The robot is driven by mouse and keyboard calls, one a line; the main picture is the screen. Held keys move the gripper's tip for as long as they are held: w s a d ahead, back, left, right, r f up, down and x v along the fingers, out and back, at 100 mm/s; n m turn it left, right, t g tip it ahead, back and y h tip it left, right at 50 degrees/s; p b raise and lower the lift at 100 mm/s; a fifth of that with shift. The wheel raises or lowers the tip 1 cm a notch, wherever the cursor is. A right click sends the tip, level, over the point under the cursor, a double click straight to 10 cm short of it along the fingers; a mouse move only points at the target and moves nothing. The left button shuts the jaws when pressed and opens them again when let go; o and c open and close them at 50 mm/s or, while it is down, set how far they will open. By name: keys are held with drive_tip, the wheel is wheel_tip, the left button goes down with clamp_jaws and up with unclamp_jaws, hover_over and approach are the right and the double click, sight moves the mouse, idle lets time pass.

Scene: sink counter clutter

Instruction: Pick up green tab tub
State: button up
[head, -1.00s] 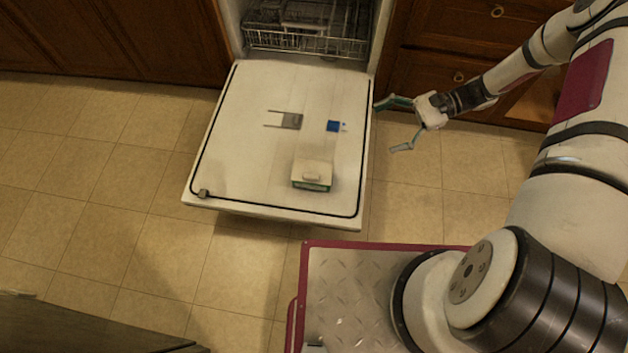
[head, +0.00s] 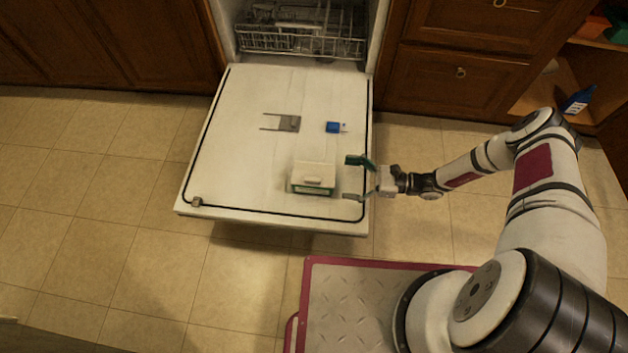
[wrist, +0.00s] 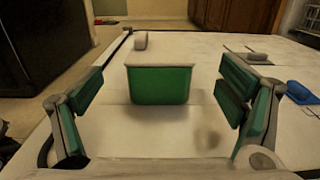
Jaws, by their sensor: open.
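The green tab tub (head: 313,178) has a pale cream lid and a green body. It stands on the inner face of the open dishwasher door (head: 240,150), near its front right part. In the wrist view the tub (wrist: 160,84) is ahead of me, between my finger pads in the picture. My gripper (head: 352,178) is open and empty. It is just to the right of the tub, over the door's right edge, with its fingers pointing at the tub. The finger pads also show in the wrist view (wrist: 160,95), apart from the tub with a gap ahead.
The door has a metal latch plate (head: 287,123) and a blue part (head: 333,127) behind the tub. The dishwasher rack (head: 300,42) is at the back. A blue bottle (head: 579,99) stands in an open cabinet at right. The door left of the tub is clear.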

sight(322, 175)
drive_tip(key=a+b, duration=0.2)
drive_tip(key=a, duration=0.6)
drive_tip(key=shift+w+f, duration=0.1)
drive_tip(key=shift+f, duration=0.05)
drive_tip(key=shift+c, duration=0.5)
drive_tip(key=c, duration=1.2)
